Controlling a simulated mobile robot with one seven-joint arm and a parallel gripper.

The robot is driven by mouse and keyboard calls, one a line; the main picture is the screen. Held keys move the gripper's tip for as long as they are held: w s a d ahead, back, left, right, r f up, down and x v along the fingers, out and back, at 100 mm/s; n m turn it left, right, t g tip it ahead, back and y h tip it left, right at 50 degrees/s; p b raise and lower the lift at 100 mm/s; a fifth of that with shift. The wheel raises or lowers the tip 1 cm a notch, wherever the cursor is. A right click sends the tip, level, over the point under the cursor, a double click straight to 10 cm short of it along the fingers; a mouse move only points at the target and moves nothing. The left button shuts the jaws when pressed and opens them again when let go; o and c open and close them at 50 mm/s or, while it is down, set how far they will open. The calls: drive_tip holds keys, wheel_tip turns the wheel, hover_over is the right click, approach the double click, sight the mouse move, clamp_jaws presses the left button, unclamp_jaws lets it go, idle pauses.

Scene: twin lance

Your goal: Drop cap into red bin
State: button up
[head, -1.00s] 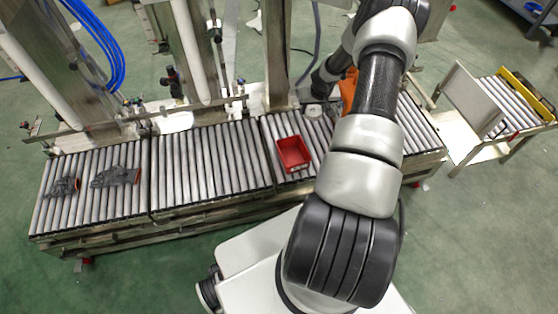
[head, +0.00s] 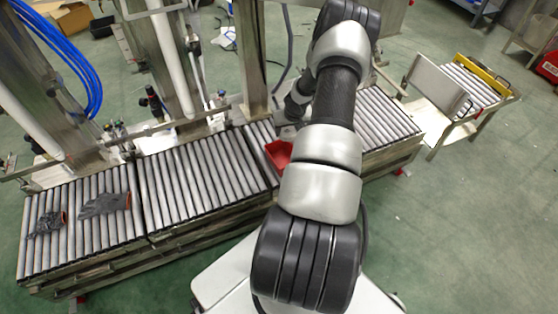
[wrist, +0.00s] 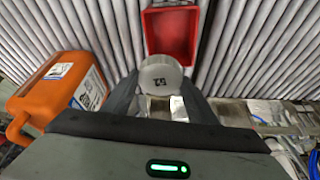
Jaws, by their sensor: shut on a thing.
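My gripper (wrist: 161,86) is shut on a round, pale metal cap (wrist: 160,72) with a dark printed mark on its top. The cap sits between the two dark fingertips in the wrist view. The red bin (wrist: 168,32) is an open rectangular box just beyond the cap in that view. The cap overlaps the bin's near edge in the picture; its height above the bin cannot be told. In the head view the red bin (head: 277,154) stands on the rollers, partly hidden behind my arm. My gripper and the cap cannot be made out clearly there.
An orange container (wrist: 55,95) with a white label is left of my gripper in the wrist view. Grey gloves (head: 104,204) lie on the left end of the roller conveyor (head: 190,180). Metal posts (head: 250,60) stand behind it. Rollers between gloves and bin are clear.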

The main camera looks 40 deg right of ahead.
wheel_tip(320, 180, down, 6)
drive_tip(key=b, duration=0.4)
drive_tip(key=shift+r, duration=0.15)
drive_tip(key=o, duration=1.1)
drive_tip(key=shift+r, duration=0.1)
drive_tip(key=p+v, duration=0.5)
drive_tip(key=v, duration=1.2)
drive_tip(key=shift+r, duration=0.2)
